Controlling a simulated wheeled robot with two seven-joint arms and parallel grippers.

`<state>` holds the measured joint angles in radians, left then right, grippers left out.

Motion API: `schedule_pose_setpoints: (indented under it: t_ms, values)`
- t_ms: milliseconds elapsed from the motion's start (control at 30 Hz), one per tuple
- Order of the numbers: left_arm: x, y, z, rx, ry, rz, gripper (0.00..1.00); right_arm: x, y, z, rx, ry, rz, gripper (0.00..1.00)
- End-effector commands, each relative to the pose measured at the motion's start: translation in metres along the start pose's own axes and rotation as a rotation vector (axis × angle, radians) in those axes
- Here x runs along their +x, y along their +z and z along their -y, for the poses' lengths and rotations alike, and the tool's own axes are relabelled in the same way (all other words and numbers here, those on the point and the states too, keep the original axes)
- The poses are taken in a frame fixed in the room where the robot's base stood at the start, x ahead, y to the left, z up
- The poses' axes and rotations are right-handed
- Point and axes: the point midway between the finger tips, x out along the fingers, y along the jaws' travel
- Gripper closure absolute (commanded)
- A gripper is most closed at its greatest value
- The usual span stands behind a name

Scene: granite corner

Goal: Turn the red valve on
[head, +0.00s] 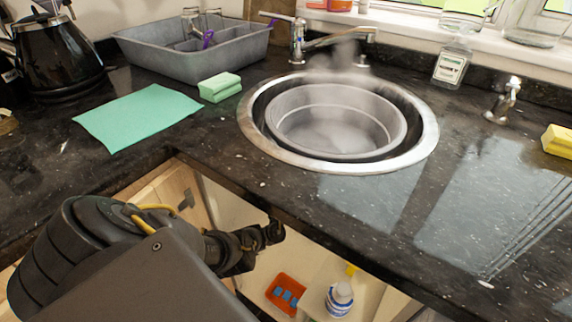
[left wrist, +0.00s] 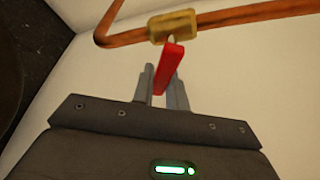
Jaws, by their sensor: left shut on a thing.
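The red valve lever (left wrist: 168,70) shows in the left wrist view, joined to a brass valve body (left wrist: 173,25) on a copper pipe (left wrist: 240,16). The lever points away from the pipe, roughly across its run. My left gripper (left wrist: 164,88) is shut on the lever, with one finger on each side of it. In the head view my left arm reaches down into the open cabinet under the counter, and the valve cannot be seen there. My right gripper is in neither view.
The black counter edge and a wooden cabinet door (head: 165,200) are close to my left arm. Inside the cabinet are an orange tray (head: 285,292) and a white bottle (head: 339,299). Above, steam rises from a basin (head: 335,122) in the round sink (head: 425,140).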

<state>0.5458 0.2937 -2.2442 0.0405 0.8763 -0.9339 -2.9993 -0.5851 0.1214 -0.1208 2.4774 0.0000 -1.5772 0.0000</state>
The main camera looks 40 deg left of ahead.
Motion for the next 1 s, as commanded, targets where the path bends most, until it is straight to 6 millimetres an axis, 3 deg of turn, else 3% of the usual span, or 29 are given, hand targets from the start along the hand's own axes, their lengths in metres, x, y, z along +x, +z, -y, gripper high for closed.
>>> schedule_pose_setpoints:
  t_ms: [300,767,800,933,1000]
  values:
    - [-0.0006,0.0008,-0.0038,0.099,0.039,0.002,1.0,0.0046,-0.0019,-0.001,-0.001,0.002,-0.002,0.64]
    - [-0.0006,0.0009,-0.0044,0.111,0.045,0.001,1.0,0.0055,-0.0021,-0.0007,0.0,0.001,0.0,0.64]
    - [-0.0006,0.0009,-0.0044,0.11,0.045,0.002,0.83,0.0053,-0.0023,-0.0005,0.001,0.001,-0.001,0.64]
    - [-0.0005,0.0008,-0.0045,0.11,0.045,0.001,0.66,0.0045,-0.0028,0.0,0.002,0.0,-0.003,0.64]
    - [-0.0004,0.0007,-0.0045,0.11,0.045,0.001,0.64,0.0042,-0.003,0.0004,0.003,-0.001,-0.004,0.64]
